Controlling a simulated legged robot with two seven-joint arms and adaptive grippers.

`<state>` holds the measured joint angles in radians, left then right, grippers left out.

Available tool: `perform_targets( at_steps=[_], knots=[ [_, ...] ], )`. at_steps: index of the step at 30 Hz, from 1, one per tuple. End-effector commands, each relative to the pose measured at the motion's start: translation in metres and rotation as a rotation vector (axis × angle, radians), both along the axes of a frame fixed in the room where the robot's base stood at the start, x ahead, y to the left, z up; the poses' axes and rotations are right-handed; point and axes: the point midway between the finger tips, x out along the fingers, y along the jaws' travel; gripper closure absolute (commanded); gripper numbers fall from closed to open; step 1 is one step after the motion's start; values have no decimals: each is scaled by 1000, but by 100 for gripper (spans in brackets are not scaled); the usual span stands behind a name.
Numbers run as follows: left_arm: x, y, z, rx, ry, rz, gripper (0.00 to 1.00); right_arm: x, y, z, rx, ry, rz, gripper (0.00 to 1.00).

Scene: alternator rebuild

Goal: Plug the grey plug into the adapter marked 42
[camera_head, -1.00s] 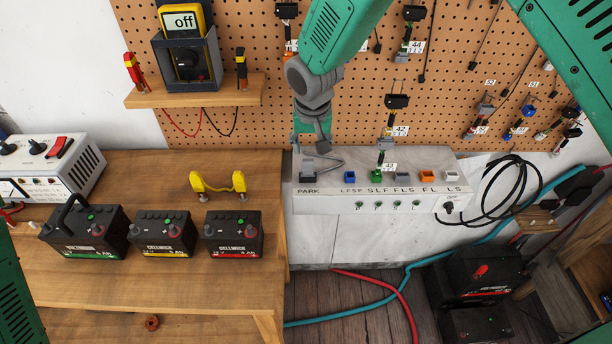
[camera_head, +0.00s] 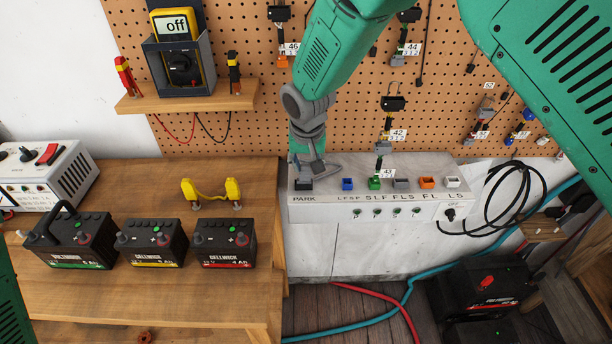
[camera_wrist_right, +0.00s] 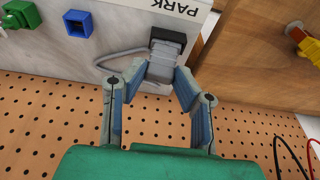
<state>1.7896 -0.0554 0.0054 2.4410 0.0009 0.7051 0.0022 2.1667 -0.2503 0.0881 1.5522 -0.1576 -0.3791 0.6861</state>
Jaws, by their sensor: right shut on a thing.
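The grey plug (camera_wrist_right: 166,64) sits at the black PARK socket (camera_wrist_right: 169,37) at the left end of the bench box, its grey cable running off to the left in the wrist view. My right gripper (camera_head: 304,170) is down at PARK and hides most of the plug in the head view. In the wrist view its fingers (camera_wrist_right: 166,76) are shut on the plug's sides. The adapter marked 42 (camera_head: 394,103) hangs on the pegboard, to the right of my gripper. It has a black block on top, a short lead and a grey lower end. My left gripper is out of view.
The grey box (camera_head: 330,212) has a row of coloured sockets right of PARK. Other tagged adapters, such as 44 (camera_head: 410,15), hang on the pegboard (camera_head: 340,130). A black cable (camera_head: 512,200) is looped at the box's right end. Batteries (camera_head: 226,243) stand on the wooden bench.

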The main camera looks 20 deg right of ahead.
Motion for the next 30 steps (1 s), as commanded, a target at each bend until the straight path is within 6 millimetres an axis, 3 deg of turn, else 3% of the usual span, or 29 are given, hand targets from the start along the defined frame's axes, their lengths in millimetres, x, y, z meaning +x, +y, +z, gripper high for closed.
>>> perform_targets(
  at_steps=[8,30],
  knots=[
    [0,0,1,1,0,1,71,1,1,1,-9,0,1,100],
    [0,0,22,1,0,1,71,-1,1,27,-5,1,1,100]
  ],
)
